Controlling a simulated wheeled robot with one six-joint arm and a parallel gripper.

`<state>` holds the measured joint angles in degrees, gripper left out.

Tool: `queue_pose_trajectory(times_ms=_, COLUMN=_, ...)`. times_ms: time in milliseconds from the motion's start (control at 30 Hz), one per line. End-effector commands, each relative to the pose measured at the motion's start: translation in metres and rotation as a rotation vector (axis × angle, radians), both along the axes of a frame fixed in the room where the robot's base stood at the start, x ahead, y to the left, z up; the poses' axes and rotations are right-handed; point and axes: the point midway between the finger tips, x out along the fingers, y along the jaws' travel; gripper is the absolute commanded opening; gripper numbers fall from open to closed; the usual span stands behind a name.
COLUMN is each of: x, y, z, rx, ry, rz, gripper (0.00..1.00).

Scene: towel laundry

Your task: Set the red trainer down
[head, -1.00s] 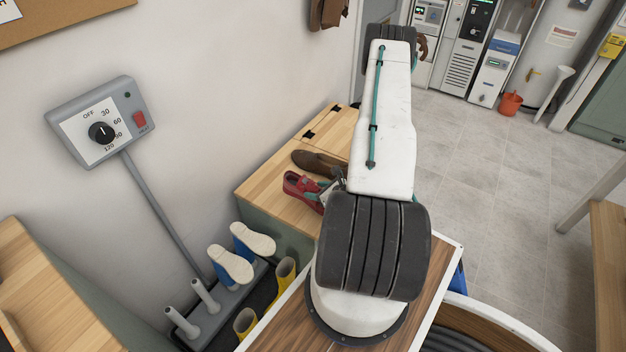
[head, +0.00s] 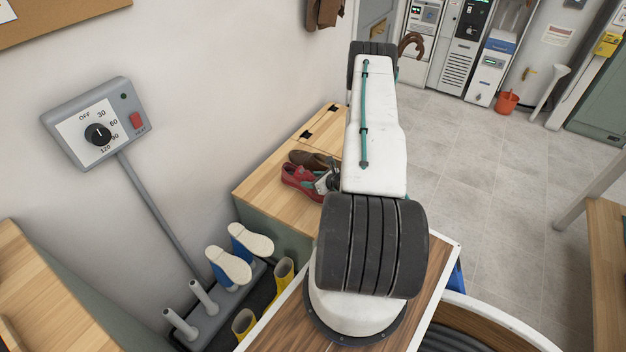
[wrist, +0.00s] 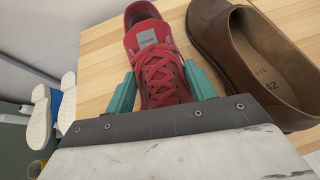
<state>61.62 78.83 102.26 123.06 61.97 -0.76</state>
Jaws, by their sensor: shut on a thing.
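The red trainer (head: 298,178) is over the wooden bench top (head: 262,192), just in front of a brown shoe (head: 308,159) in the head view. My gripper (head: 322,182) is shut on the trainer, partly hidden by my arm. In the wrist view the gripper's teal fingers (wrist: 160,88) press on both sides of the trainer (wrist: 155,65), across its red laces. The brown shoe (wrist: 262,62) lies close to its right. I cannot tell whether the trainer's sole touches the wood.
A boot rack (head: 205,310) stands below the bench, with blue boots with pale soles (head: 230,266) upside down on its pegs and yellow boots (head: 284,275) beside it. The wall is close behind the bench. Bare wood shows left of the trainer.

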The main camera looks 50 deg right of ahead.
Motion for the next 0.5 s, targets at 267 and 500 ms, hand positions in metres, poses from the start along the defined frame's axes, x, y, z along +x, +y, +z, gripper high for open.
queue_pose_trajectory(times_ms=267, x=-0.0001, y=0.0002, z=-0.0015, rx=0.000, ry=0.000, rz=0.000, gripper=0.76)
queue_pose_trajectory(times_ms=500, x=-0.0001, y=0.0002, z=-0.0008, rx=0.000, ry=0.000, rz=0.000, gripper=0.76)
